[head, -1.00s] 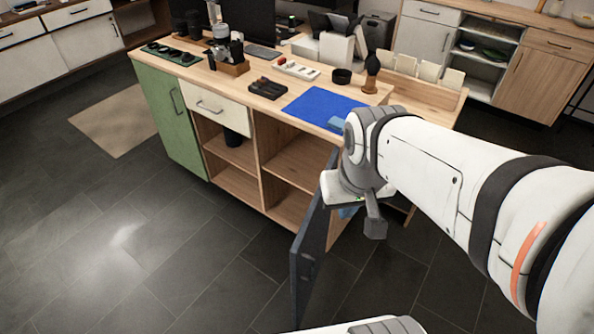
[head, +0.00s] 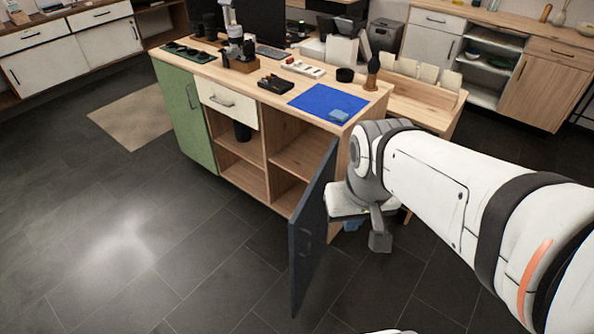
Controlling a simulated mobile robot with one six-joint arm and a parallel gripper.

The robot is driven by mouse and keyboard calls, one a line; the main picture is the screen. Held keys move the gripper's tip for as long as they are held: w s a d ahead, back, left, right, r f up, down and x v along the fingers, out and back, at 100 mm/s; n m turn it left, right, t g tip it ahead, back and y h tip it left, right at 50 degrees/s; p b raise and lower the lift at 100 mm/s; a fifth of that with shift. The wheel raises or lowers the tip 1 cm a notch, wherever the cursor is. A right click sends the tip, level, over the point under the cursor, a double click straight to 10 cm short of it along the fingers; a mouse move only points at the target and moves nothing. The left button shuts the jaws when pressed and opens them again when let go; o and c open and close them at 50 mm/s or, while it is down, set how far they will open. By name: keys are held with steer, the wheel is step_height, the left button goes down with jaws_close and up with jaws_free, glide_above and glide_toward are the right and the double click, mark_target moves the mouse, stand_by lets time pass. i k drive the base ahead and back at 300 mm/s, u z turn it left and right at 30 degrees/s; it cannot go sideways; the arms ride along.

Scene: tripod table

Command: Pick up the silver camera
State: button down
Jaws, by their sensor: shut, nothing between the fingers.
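I cannot make out a silver camera for certain. A slim silver-grey device (head: 233,30) stands among dark items at the back left of the wooden worktop (head: 240,85); it is too small to identify. My arm reaches in from the right, in front of the cabinet's right end. My gripper (head: 352,225) hangs below the wrist beside the open dark door, low and outside the cabinet. It is shut and empty, mostly hidden by my wrist; only a little blue shows.
The dark cabinet door (head: 312,235) stands open toward me, left of my wrist. The open shelves (head: 240,158) hold a dark cylinder (head: 242,131). A blue mat (head: 318,100) with a light blue block (head: 338,116), a black tray (head: 275,82) and a wooden-based brush (head: 372,75) are on top.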

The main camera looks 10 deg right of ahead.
mark_target(231, 53)
steer(key=z, duration=0.1)
steer(key=k, duration=0.5)
steer(key=u, duration=1.3)
steer(key=i, duration=4.35)
steer(key=z, duration=0.55)
